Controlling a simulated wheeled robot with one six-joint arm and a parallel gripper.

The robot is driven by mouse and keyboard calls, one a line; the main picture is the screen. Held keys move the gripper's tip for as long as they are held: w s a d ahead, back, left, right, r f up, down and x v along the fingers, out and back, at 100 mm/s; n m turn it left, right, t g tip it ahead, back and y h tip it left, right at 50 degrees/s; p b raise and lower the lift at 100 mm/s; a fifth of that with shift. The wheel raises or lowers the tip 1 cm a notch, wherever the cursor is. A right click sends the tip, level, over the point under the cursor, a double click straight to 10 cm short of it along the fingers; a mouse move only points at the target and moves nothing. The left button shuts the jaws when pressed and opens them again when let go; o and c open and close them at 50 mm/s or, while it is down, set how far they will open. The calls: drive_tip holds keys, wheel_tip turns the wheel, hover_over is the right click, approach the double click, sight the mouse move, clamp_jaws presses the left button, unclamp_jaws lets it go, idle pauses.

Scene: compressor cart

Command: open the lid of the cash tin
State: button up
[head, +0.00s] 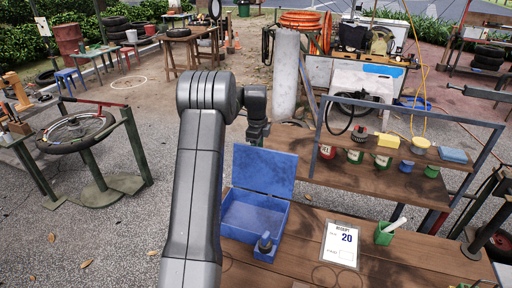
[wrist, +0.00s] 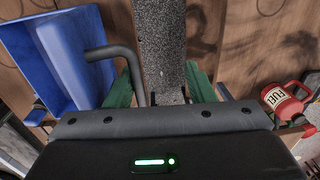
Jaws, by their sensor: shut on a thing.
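The blue cash tin (head: 277,218) stands on the wooden bench. Its lid (head: 265,168) stands raised at the back, so the tin is open. My gripper (head: 257,134) is just behind the lid's upper edge, its fingertips partly hidden. In the wrist view the blue lid (wrist: 68,55) fills the left side. A dark bent handle (wrist: 112,52) runs from it toward my gripper's body, which hides the end of the handle. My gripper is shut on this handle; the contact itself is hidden.
A receipt sheet (head: 341,244) and a green holder (head: 384,233) are to the right. A shelf (head: 390,180) with cans and a metal frame stands behind. A red fuel can (wrist: 286,101) is right of my gripper.

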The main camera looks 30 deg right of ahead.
drive_tip(key=shift+r, duration=0.25)
drive_tip(key=shift+w+r, duration=0.1)
drive_tip(key=shift+r, duration=0.1)
wheel_tip(320, 180, up, 13)
drive_tip(key=b, duration=0.2)
drive_tip(key=shift+s+a, duration=0.4)
drive_tip(key=shift+f, duration=0.15)
wheel_tip(320, 180, down, 9)
drive_tip(key=p, duration=0.1)
drive_tip(key=shift+w+d, duration=0.2)
drive_tip(key=shift+w, duration=0.05)
drive_tip(key=shift+r, duration=0.25)
